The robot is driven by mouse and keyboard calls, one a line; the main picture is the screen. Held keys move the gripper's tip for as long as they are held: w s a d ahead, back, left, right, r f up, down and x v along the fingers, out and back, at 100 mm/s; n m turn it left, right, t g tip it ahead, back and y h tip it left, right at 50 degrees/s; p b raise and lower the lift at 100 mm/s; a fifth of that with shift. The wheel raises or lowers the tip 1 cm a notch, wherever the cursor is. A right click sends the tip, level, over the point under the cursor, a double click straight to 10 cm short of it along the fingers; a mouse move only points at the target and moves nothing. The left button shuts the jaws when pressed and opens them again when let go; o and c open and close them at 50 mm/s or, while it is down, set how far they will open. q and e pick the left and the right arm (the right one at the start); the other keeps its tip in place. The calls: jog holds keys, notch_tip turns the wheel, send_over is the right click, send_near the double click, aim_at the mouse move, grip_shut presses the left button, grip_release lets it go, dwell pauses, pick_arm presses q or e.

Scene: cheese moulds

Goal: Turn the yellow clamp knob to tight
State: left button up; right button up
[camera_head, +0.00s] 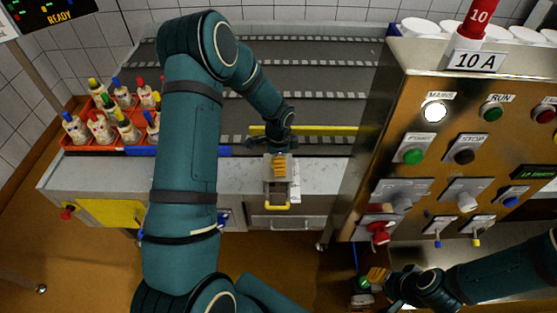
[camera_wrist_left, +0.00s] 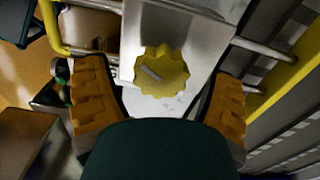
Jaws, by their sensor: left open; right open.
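The yellow clamp knob (camera_wrist_left: 162,72) has a scalloped rim and a pale slot-like mark slanting across its face. It sits on a pale metal surface in the left wrist view. My left gripper (camera_wrist_left: 158,90) is open, with one orange ribbed finger on either side of the knob and a visible gap to each. In the head view my left gripper (camera_head: 279,164) is over the front edge of the bench, and the knob cannot be made out there. My right gripper (camera_head: 374,276) is open, low beneath the control panel, away from the knob.
A yellow rail (camera_head: 330,129) crosses the conveyor just behind the left gripper. A control panel (camera_head: 390,125) with buttons and switches stands at right. A red crate (camera_head: 73,148) of bottles stands at left. The bench top (camera_head: 120,172) is clear between.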

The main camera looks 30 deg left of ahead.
pick_arm(q)
notch_tip(320, 180, up, 12)
dwell(0.6)
dwell(0.5)
